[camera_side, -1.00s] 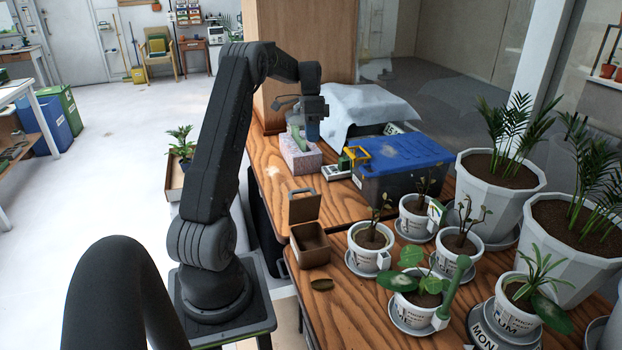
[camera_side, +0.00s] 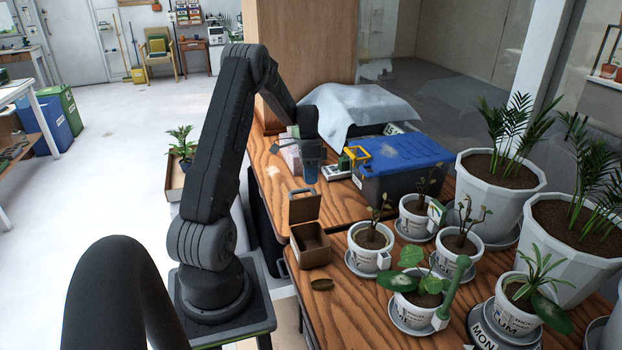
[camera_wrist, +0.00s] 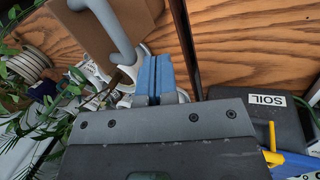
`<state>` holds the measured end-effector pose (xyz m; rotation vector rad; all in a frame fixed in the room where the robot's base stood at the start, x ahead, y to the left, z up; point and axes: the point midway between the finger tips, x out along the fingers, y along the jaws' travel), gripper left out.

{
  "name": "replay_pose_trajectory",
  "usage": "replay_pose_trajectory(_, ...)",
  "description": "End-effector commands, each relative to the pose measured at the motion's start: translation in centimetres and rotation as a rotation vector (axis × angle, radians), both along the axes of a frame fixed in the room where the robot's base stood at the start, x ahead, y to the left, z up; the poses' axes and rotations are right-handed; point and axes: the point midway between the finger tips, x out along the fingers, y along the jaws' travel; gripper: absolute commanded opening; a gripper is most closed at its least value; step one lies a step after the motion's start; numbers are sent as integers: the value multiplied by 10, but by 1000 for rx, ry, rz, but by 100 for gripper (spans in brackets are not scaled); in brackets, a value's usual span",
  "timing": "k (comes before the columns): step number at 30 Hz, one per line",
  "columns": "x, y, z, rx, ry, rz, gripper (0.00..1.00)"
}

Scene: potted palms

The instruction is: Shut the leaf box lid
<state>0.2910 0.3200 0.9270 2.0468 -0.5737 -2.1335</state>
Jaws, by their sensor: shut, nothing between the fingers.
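The leaf box (camera_side: 311,249) is a small brown box near the left edge of the wooden bench. Its lid (camera_side: 304,208) stands upright at the back, open, with a grey handle on top. In the wrist view the brown lid (camera_wrist: 85,35) and its grey handle (camera_wrist: 113,30) fill the upper left. My gripper (camera_side: 310,179) is shut and empty, with blue fingertips. It is just above and behind the lid in the side view. In the wrist view the fingertips (camera_wrist: 157,68) are beside the lid; I cannot tell whether they touch it.
A dark leaf (camera_side: 321,284) lies on the bench in front of the box. Several potted plants (camera_side: 370,247) stand close to its right. A crate with a blue lid (camera_side: 403,155) is behind them. A tissue box (camera_side: 290,157) sits behind my gripper. A black SOIL box (camera_wrist: 262,122) shows right.

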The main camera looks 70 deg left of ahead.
Motion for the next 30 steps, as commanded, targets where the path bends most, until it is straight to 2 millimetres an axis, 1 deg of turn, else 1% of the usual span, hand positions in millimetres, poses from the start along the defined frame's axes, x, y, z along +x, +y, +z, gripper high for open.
replay_pose_trajectory(4, -1, -8, 0, 1, -1, 1, 0)
replay_pose_trajectory(17, -2, -9, 0, 4, 0, 1, 0)
replay_pose_trajectory(30, -2, -18, 4, 80, -1, -1, 0)
